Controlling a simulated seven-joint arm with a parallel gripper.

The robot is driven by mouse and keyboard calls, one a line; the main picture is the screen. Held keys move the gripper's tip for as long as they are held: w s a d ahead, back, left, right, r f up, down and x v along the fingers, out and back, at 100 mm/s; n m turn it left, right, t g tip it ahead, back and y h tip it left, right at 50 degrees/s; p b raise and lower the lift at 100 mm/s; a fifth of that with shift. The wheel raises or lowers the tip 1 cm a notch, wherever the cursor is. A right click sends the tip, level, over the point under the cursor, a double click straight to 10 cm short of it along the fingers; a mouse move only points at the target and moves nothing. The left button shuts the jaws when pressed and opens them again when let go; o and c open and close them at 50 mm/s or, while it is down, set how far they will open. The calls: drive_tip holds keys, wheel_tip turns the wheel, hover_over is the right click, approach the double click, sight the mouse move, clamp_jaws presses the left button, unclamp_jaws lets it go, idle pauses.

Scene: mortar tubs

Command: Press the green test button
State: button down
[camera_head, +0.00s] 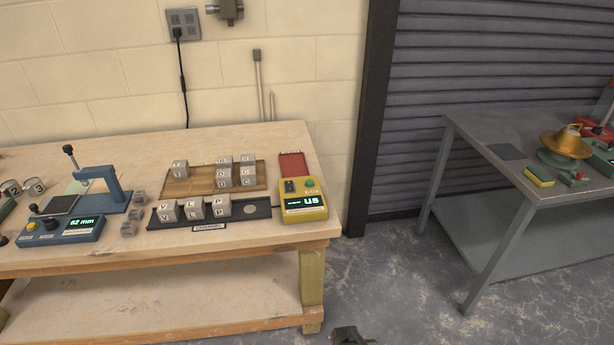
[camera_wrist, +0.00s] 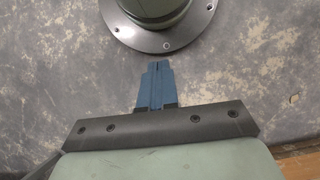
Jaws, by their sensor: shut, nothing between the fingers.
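A green button (camera_head: 310,182) sits on top of a yellow box (camera_head: 304,206) at the right end of the wooden bench. The box has a lit display reading "us" and a dark switch-like part beside the button. My gripper (camera_wrist: 156,68) is shut and empty, its blue fingers together, pointing over the grey floor in the wrist view. In the head view only a dark bit of what may be my arm shows at the bottom edge, below and right of the bench. The button does not show in the wrist view.
The wooden bench (camera_head: 150,263) also holds a dark rail with lettered cubes (camera_head: 194,208), a wooden tray (camera_head: 205,188) of cubes, a red plate (camera_head: 292,165) behind the box, and a blue gauge (camera_head: 62,234). A grey metal table (camera_head: 508,185) stands at right. Floor between is clear.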

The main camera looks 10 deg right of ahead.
drive_tip(key=w+d+r+m+t, duration=0.25)
drive_tip(key=w+r, duration=0.45)
drive_tip(key=w, duration=0.4)
drive_tip(key=w+d+r+m+t, duration=0.1)
drive_tip(key=w+d+r+t, duration=0.15)
drive_tip(key=w+r, duration=0.65)
drive_tip(key=w+d+r+m+t, duration=0.1)
drive_tip(key=w+d+r+t, duration=0.15)
drive_tip(key=w+r, duration=0.6)
drive_tip(key=w+d+r+m+t, duration=0.15)
drive_tip(key=w+d+r, duration=0.25)
drive_tip(key=w+r, duration=0.45)
wheel_tip(320, 180, up, 26)
drive_tip(key=n+t+y, duration=0.4)
drive_tip(key=n+y, duration=0.1)
hover_over(312, 183)
drive_tip(key=shift+f, duration=0.15)
drive_tip(key=shift+f, duration=0.1)
drive_tip(key=shift+f, duration=4.35)
